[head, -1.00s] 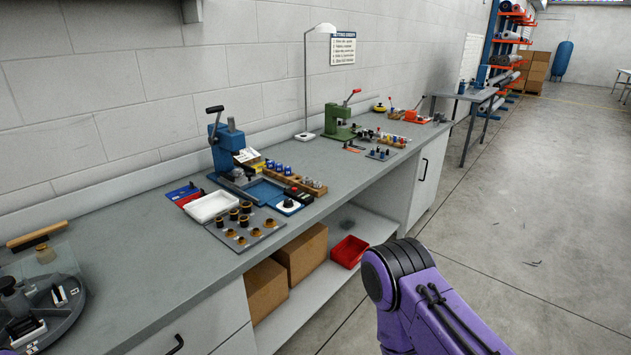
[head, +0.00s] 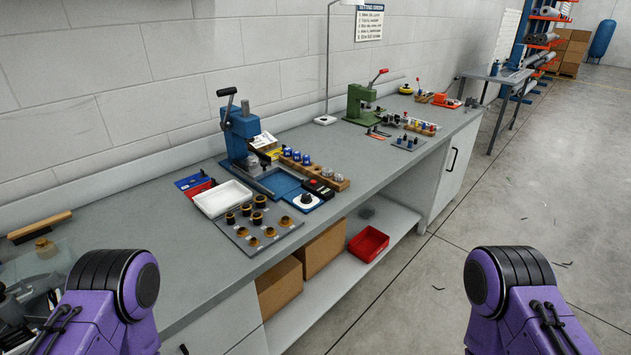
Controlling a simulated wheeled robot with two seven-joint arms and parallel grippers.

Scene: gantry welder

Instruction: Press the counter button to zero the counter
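A small black box with a reddish mark (head: 318,188) sits on the workbench, at the front right of the blue press (head: 240,130). It may be the counter, but its button and any digits are too small to make out. Beside it is a blue-and-white unit with a dark round knob (head: 305,201). Purple links of both my arms show at the lower left and lower right. Neither of my grippers is in view.
A white tray (head: 222,198), a plate of black and brass parts (head: 257,222) and a wooden rack (head: 312,169) crowd around the press. A green press (head: 362,103) stands farther along. A red bin (head: 368,244) is on the shelf below.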

